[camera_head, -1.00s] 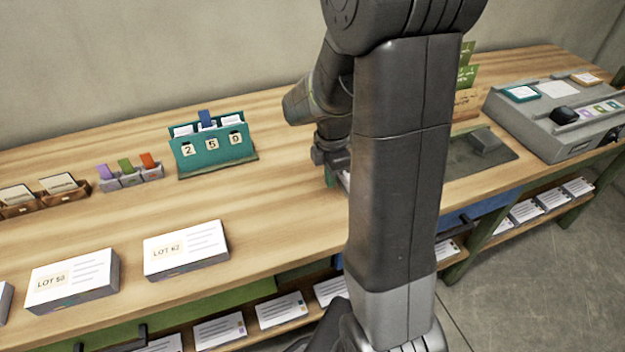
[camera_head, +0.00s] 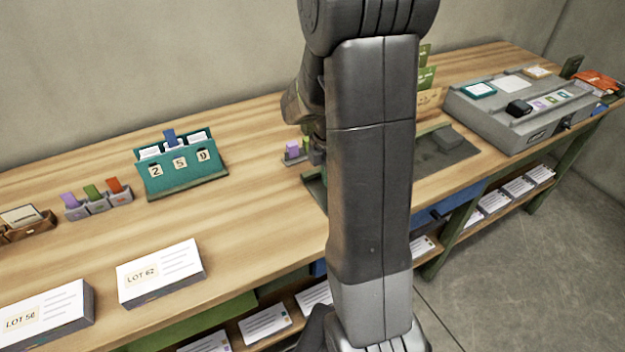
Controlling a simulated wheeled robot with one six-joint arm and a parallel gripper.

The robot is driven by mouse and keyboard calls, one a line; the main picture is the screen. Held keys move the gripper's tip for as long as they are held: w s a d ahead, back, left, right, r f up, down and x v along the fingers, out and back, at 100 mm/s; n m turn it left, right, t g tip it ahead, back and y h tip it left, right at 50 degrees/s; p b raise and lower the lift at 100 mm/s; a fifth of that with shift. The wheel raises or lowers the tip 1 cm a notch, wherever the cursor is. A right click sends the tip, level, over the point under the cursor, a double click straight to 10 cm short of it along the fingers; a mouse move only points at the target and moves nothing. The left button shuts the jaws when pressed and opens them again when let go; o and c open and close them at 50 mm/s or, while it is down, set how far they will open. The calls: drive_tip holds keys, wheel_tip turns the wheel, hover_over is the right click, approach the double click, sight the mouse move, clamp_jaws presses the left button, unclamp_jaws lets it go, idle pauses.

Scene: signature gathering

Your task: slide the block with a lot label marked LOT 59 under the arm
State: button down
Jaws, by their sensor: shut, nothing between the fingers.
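A white block labelled LOT 62 (camera_head: 160,272) lies on the wooden table at the front left. A second white block (camera_head: 45,315) lies left of it, cut by the picture's edge; its label looks like LOT 56 or LOT 58. I can read no LOT 59 label; the part of the table behind my arm is hidden. My gripper (camera_head: 316,152) shows only in part at the left side of my arm, above the middle of the table and well away from both blocks. It is shut and empty.
A teal card holder (camera_head: 181,172) showing digits stands at the back. Small bins (camera_head: 97,203) with coloured tabs sit left of it. A grey machine (camera_head: 520,118) is at the right. Stacks lie on the lower shelf (camera_head: 265,322). The table between the LOT 62 block and my arm is clear.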

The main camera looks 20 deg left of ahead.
drive_tip(key=w+d, duration=0.3)
drive_tip(key=w+d+p, duration=0.1)
drive_tip(key=w+d, duration=0.2)
drive_tip(key=w, duration=0.1)
drive_tip(key=w+d, duration=0.3)
drive_tip(key=shift+w, duration=0.15)
drive_tip(key=shift+a, duration=0.1)
drive_tip(key=s+a, duration=0.1)
drive_tip(key=s+a+r, duration=0.1)
drive_tip(key=s, duration=0.1)
drive_tip(key=shift+s+a, duration=0.1)
drive_tip(key=shift+a, duration=0.3)
wheel_tip(320, 180, up, 9)
drive_tip(key=shift+p, duration=0.4)
drive_tip(key=shift+d, duration=0.1)
